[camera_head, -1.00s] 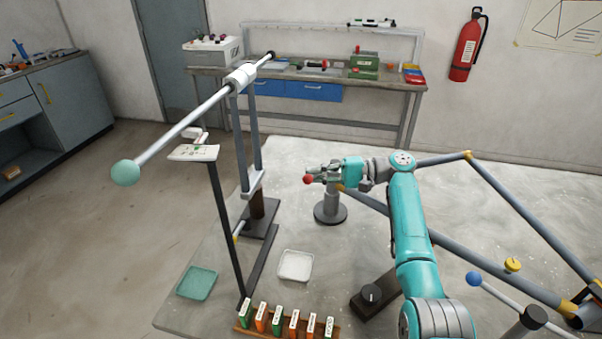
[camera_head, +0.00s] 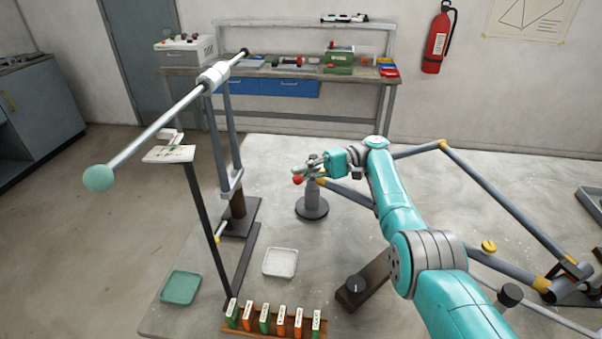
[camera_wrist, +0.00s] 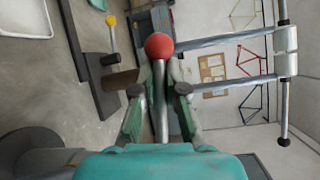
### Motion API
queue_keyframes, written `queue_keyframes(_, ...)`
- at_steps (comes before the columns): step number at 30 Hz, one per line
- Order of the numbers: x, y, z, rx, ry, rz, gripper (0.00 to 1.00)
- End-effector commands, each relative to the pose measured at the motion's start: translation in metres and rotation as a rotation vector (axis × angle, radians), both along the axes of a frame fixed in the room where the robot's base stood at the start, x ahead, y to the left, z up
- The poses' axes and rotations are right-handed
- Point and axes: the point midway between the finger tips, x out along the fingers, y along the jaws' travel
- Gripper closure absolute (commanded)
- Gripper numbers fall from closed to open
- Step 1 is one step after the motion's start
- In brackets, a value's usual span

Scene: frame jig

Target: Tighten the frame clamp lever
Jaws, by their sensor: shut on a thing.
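The clamp lever shows in the wrist view as a grey rod (camera_wrist: 160,105) with a red ball knob (camera_wrist: 159,46) at its end. My gripper (camera_wrist: 159,88) is shut on the rod, one finger on each side, with the knob beyond the fingertips. In the head view the red knob (camera_head: 297,180) sticks out to the left of my gripper (camera_head: 312,169). They are at the top of a grey stand with a round dark base (camera_head: 311,208). A grey frame tube (camera_head: 346,194) runs from there to the right. The clamp body is mostly hidden by my gripper.
A tall stand (camera_head: 226,135) carries a long rod with a green ball (camera_head: 98,178) at left. A white tray (camera_head: 280,263), a green tray (camera_head: 181,287) and a rack of labelled blocks (camera_head: 272,321) lie on the table. A dark block with a knob (camera_head: 356,289) sits beside my arm.

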Motion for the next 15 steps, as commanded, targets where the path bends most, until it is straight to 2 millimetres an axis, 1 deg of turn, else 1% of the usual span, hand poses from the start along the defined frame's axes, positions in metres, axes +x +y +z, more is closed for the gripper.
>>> queue_keyframes(14,-0.0012,0.0011,-0.0008,0.000,0.001,0.010,1.00)
queue_keyframes(15,-0.0011,0.0012,-0.0009,0.000,0.001,0.010,0.86)
